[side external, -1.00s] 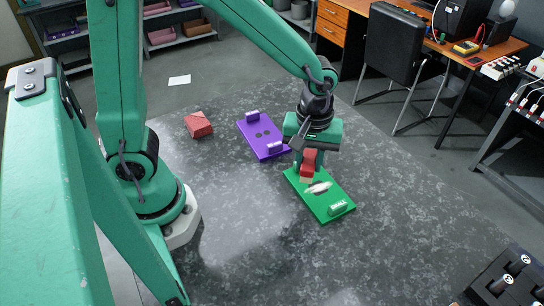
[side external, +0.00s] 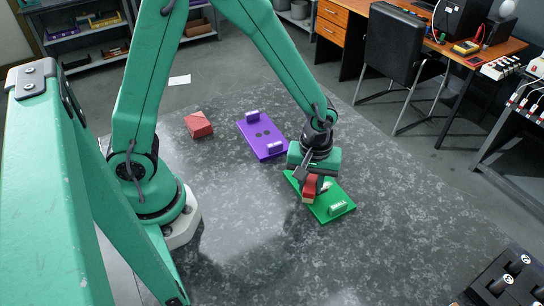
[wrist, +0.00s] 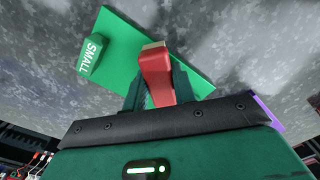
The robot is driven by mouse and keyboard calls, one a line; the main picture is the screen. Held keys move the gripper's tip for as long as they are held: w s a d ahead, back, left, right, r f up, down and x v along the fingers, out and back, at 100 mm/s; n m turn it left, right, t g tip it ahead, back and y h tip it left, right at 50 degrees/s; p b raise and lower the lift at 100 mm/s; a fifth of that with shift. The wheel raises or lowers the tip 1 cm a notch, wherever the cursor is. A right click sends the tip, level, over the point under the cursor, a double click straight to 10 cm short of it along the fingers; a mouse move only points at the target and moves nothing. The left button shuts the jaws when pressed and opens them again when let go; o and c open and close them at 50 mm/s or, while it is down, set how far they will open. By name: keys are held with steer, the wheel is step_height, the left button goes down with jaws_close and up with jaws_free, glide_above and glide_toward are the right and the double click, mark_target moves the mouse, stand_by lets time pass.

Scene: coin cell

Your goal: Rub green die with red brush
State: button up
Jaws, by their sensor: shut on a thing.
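The green die (side external: 335,209) is a flat green plate with a raised block marked SMALL, lying on the dark speckled table. It also shows in the wrist view (wrist: 130,55), with the SMALL block (wrist: 93,53) at left. My gripper (side external: 312,180) is shut on the red brush (side external: 309,192) and holds it over the plate's middle. In the wrist view the brush (wrist: 156,75) sits between the two fingers, its tan end over the plate. I cannot tell whether the tan end touches the plate. The gripper and brush hide much of the plate's middle.
A purple plate (side external: 255,127) with raised end blocks and dark round marks lies behind and left of the green die. A red block (side external: 198,125) lies farther left. The table's front is clear. A black fixture (side external: 505,280) stands at the lower right.

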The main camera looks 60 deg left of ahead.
mark_target(331, 182)
steer(key=shift+w+d, duration=0.15)
steer(key=shift+w, duration=3.1)
steer(key=shift+s+a, duration=0.2)
steer(key=shift+s, duration=3.65)
steer(key=shift+r, duration=4.15)
steer(key=shift+f, duration=0.15)
